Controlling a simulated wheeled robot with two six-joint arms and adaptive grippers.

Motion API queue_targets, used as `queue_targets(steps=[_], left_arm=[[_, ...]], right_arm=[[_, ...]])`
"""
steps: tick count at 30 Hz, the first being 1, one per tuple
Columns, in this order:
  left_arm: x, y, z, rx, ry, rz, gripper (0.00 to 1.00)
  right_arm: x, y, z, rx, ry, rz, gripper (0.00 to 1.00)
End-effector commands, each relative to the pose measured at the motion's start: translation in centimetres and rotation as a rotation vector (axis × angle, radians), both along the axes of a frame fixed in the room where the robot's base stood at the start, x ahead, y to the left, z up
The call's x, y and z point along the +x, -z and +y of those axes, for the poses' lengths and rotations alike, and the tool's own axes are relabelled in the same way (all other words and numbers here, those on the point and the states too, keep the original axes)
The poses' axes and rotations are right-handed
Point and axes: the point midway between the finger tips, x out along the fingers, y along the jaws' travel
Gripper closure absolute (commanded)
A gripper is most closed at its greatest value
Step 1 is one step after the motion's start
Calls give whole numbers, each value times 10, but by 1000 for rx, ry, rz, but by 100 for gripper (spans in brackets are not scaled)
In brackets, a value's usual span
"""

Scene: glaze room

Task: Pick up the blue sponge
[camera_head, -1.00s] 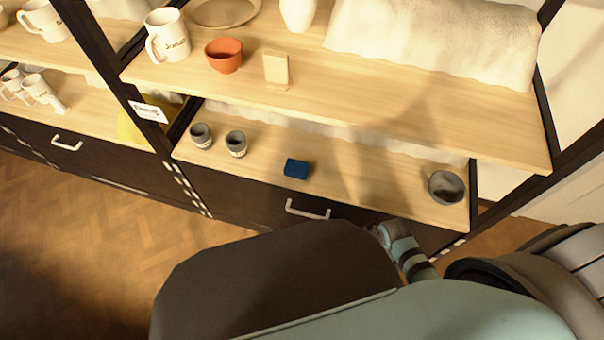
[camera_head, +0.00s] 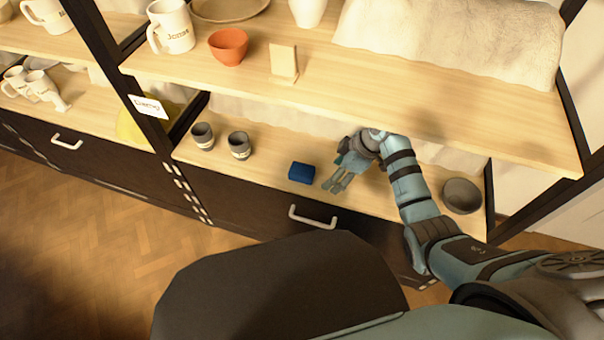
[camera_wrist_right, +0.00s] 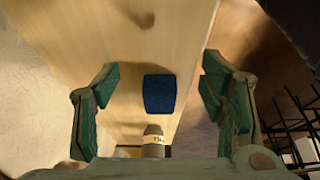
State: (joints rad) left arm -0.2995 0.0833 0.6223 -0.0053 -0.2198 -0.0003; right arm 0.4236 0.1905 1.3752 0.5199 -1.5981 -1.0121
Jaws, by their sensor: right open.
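The blue sponge (camera_head: 302,173) lies on the lower wooden shelf, near its front edge. My right gripper (camera_head: 334,187) is just to the right of the sponge in the head view, apart from it. In the right wrist view, the sponge (camera_wrist_right: 159,93) sits between the two spread green-padded fingers (camera_wrist_right: 160,100), farther out than they are, with a gap on both sides. The right gripper is open and empty. My left gripper is not in view.
Two small grey cups (camera_head: 239,145) stand left of the sponge on the same shelf. A grey bowl (camera_head: 462,195) is at its right end. The upper shelf (camera_head: 420,110) overhangs, holding an orange bowl (camera_head: 228,47), a mug and a towel. A drawer handle (camera_head: 312,217) protrudes below.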

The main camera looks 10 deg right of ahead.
Motion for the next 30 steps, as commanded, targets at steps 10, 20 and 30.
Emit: queue_targets(steps=[10, 20, 30], left_arm=[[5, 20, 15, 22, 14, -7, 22], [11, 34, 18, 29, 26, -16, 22], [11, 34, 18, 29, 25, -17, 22]], right_arm=[[33, 3, 54, 2, 0, 0, 35], [41, 29, 67, -3, 2, 1, 35], [41, 28, 67, -2, 3, 2, 77]])
